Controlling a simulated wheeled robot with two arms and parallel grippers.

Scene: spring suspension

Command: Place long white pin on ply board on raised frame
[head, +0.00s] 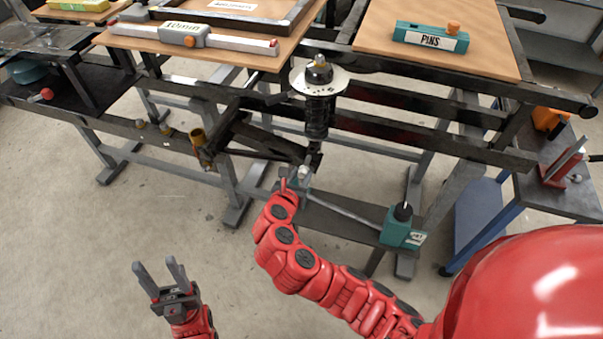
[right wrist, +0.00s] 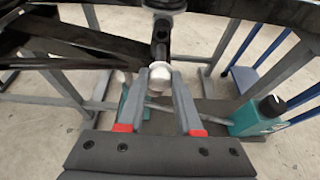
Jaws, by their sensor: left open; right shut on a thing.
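The pin shows as a pale round end (right wrist: 160,78) between my right gripper's fingertips (right wrist: 165,85) in the right wrist view; the rest of its length is hidden. My right gripper (head: 296,183) is shut on it, just below the lower end of the black spring strut (head: 317,115). I cannot tell how far the pin sits in the strut's mount. One ply board (head: 375,25) lies on the black raised frame at the back right, carrying a teal PINS block (head: 430,37). Another ply board (head: 135,38) lies at back left. My left gripper (head: 168,272) is open and empty, over the floor.
A long 10mm tool (head: 192,38) lies on the left board. Black frame bars (head: 420,135) cross behind the strut. A teal bottle-like container (head: 402,228) stands on the low shelf, also in the right wrist view (right wrist: 258,117). A blue-framed cart (head: 490,210) is at right.

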